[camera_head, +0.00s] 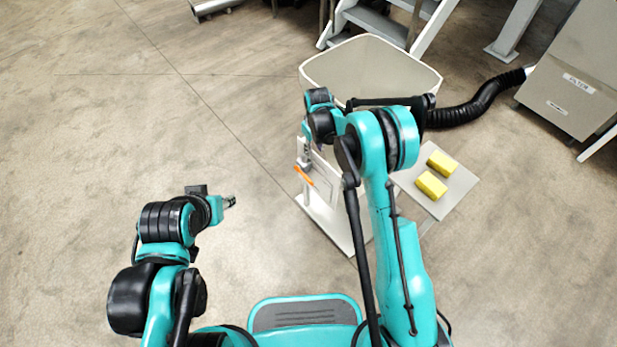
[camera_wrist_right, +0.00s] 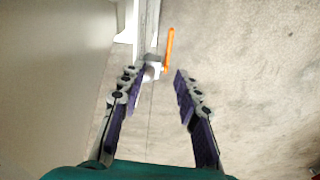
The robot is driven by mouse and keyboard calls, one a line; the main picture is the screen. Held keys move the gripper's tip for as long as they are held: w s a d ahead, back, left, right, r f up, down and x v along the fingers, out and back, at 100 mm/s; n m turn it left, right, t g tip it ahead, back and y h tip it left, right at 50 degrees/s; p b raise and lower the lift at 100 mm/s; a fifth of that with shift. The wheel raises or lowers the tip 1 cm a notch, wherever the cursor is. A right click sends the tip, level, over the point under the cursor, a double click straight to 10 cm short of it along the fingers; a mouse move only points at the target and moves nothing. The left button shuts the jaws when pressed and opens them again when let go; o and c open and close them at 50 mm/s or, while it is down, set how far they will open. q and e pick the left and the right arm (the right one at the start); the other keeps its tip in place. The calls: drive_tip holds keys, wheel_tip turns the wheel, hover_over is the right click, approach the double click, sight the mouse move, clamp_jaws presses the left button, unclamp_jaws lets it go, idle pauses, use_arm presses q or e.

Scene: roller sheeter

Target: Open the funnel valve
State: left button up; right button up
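The funnel (camera_head: 370,62) is a large off-white hopper on a white stand, at the top middle of the head view. Its valve has an orange handle (camera_head: 304,175), tilted down to the right in the head view. In the right wrist view the orange handle (camera_wrist_right: 169,50) stands nearly upright, beyond my fingertips, beside a pale pipe. My right gripper (camera_wrist_right: 158,84) is open and empty, with the pipe and valve ahead between its fingers and the handle apart from them. My left gripper (camera_head: 230,201) is over bare floor at the left; its fingers are too small to read.
Two yellow blocks (camera_head: 431,185) lie on a small white table (camera_head: 456,190) right of my right arm. A black hose (camera_head: 478,104) runs to a grey filter cabinet (camera_head: 575,80). Steps (camera_head: 375,22) stand behind the funnel. The floor at the left is clear.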

drive_tip(key=n+g, duration=0.1)
hover_over(309, 179)
wheel_tip(309, 179, down, 11)
drive_tip(key=shift+w, duration=0.1)
wheel_tip(309, 179, down, 8)
drive_tip(key=b, duration=0.3)
clamp_jaws()
